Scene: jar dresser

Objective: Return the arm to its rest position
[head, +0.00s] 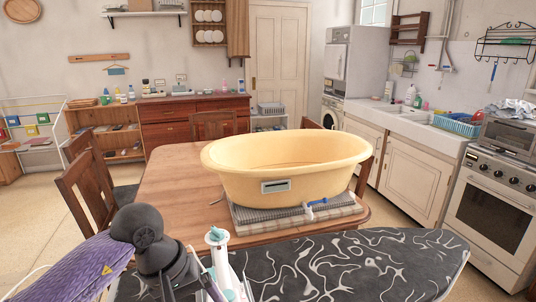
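A dark, rounded mechanical part, which looks like my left arm and gripper (172,278), is at the lower left of the head view, over the near edge of the dark patterned board. Its fingers are cut off or hidden at the bottom edge, so I cannot tell whether they are open. A white and teal upright object (218,255) stands right beside it; I cannot tell whether they touch. My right gripper is not in view. A red-brown dresser (195,122) with small bottles and jars on top stands against the back wall.
The dark patterned board (340,265) fills the near foreground. Behind it, a wooden table (170,190) bears a large yellow tub (285,175) on folded cloths (295,217). A purple object (85,268) is at lower left. Chairs (88,185) surround the table. A stove (495,205) stands right.

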